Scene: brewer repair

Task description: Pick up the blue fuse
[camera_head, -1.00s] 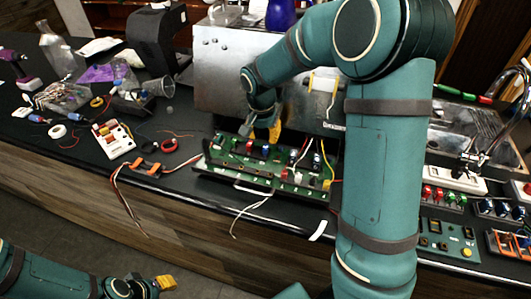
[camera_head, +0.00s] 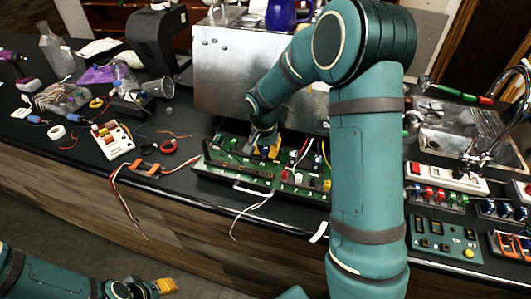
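The green circuit board (camera_head: 225,166) lies on the dark counter with several small coloured parts on it. A small blue part (camera_head: 317,160), which looks like a blue fuse, stands on its right half near red and white wires. My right gripper (camera_head: 262,149) points down at the board's middle, left of that part, with its yellow and grey fingertips low among the parts. Whatever is between or behind its fingers is hidden, and its opening is unclear. My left gripper (camera_head: 164,286) is low at the left, away from the counter, with only a yellow tip clear.
A metal brewer body (camera_head: 230,75) stands just behind the board. An orange-clipped cable (camera_head: 145,168) and a white block (camera_head: 113,142) lie to the left.

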